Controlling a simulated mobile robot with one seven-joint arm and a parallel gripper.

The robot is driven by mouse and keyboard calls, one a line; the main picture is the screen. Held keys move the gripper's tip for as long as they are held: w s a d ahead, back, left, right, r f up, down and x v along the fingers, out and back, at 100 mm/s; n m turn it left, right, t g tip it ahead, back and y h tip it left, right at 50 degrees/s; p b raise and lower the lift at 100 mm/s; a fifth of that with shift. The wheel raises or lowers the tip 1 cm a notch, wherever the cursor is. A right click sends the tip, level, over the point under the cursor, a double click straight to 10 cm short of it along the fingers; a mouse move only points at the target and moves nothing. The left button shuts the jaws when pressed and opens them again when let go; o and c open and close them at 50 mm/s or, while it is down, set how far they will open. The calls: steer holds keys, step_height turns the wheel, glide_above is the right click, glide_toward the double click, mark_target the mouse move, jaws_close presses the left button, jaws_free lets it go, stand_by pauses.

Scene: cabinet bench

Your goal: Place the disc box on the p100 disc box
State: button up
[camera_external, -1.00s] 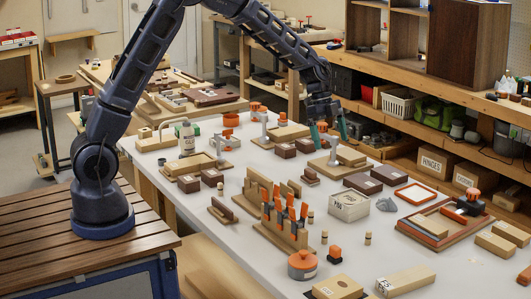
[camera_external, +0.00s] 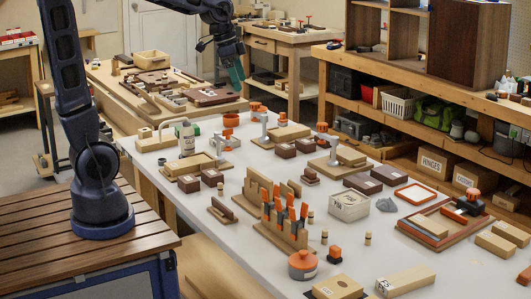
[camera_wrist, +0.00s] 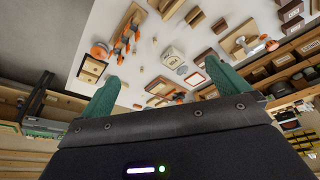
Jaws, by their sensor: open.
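Several small dark brown boxes with pale labels lie on the white table; their print is too small to read, so I cannot tell which is the disc box and which the p100 disc box. One pair (camera_external: 285,150) is near the table's middle, another pair (camera_external: 211,177) is at the left, and a larger pair (camera_external: 362,183) is at the right. My gripper (camera_external: 234,76) is open and empty, with teal fingers, raised beyond the table's far left part and apart from all the boxes. In the wrist view its fingers (camera_wrist: 164,88) are spread wide.
A white labelled box (camera_external: 350,206), an orange-handled tool rack (camera_external: 283,235) and an orange-lidded pot (camera_external: 302,265) stand on the white table. A bottle (camera_external: 187,138) stands at the left. Shelves with a white basket (camera_external: 400,103) run along the right.

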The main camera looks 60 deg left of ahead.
steer(key=s+a+n+t+y, duration=0.1)
steer(key=s+a+n, duration=0.2)
steer(key=s, duration=0.7)
steer(key=s+a+n+t+y, duration=0.1)
steer(key=s+a+n, duration=0.2)
steer(key=s, duration=0.7)
steer(key=shift+f+n, duration=0.2)
steer(key=shift+n, duration=0.4)
steer(key=shift+s, duration=0.1)
